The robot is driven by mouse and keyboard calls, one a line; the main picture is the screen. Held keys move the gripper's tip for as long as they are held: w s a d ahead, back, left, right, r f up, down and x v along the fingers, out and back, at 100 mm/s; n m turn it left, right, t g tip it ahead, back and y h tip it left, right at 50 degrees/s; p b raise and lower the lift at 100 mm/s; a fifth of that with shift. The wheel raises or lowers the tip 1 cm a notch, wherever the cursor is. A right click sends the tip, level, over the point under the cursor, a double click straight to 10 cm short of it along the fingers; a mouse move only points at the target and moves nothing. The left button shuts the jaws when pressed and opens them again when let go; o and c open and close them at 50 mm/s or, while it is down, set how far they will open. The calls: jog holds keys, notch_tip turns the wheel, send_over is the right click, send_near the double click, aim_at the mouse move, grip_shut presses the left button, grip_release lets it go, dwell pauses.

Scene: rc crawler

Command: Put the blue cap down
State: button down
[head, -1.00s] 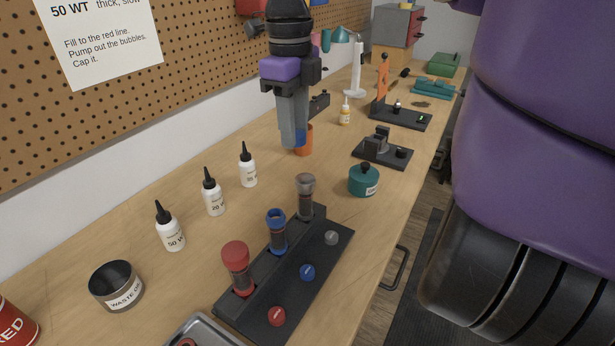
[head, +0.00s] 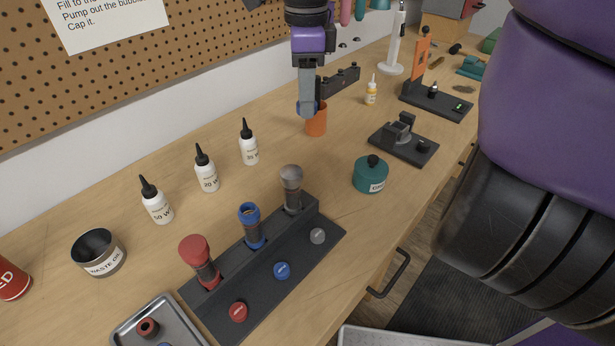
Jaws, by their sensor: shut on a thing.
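My gripper (head: 307,108) points down over the back of the bench, in front of an orange cup (head: 316,124) as the head view sees it. It is shut on a small blue thing, seemingly the blue cap (head: 299,108); only slivers of blue show beside the fingers. I cannot tell whether it touches or overlaps the cup. A black stand (head: 222,322) holds a blue-collared cylinder (head: 251,226) with an open-looking top, between a red-topped cylinder (head: 200,262) and a grey-topped one (head: 291,190). A blue disc (head: 282,270) lies on the stand's front ledge.
Red (head: 238,312) and grey (head: 317,236) discs flank the blue disc. White bottles (head: 207,172), a waste-oil tin (head: 99,255), a teal pot (head: 369,176), a black fixture (head: 403,142) and a metal tray (head: 128,332) stand around. Bare bench lies between the bottles and the stand.

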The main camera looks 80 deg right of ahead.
aim_at(306, 183)
notch_tip(306, 183, down, 19)
jog(key=shift+r, duration=0.1)
dwell(0.4)
jog(key=shift+f, duration=0.2)
jog(key=c, duration=1)
grip_release()
jog(key=shift+r, duration=0.1)
notch_tip(306, 183, up, 12)
jog(key=shift+a+r, duration=0.1)
